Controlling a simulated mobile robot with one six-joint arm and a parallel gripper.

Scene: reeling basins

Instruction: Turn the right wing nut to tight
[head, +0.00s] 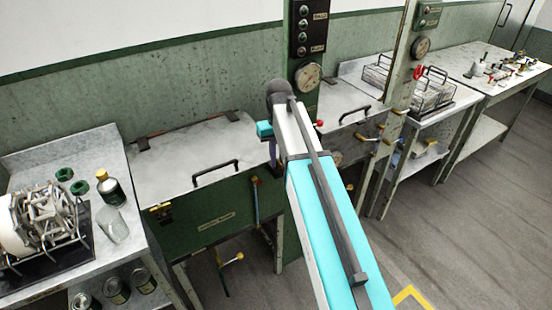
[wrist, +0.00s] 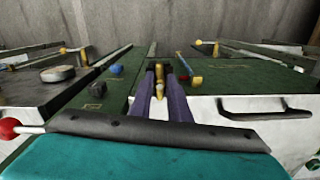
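My gripper (wrist: 159,74) shows in the wrist view as two purple fingers set apart, with a small gap between them. A small brass piece (wrist: 159,86) shows between the fingers and looks like a wing nut. I cannot tell whether the fingers touch it, or how its wings are turned. In the head view, a purple finger (head: 272,155) shows beside my arm at the right end of the left basin (head: 215,215). My arm hides the right wing nut there. A dark and brass fastener (head: 162,207) sits on the left part of that basin's green front.
The left basin's lid handle (head: 216,172) shows in the head view; a black lid handle (wrist: 265,114) shows in the wrist view. A gauge column (head: 307,80) stands behind my arm. A brass-knobbed valve (head: 255,181) and a red-ended lever (head: 320,123) are close by.

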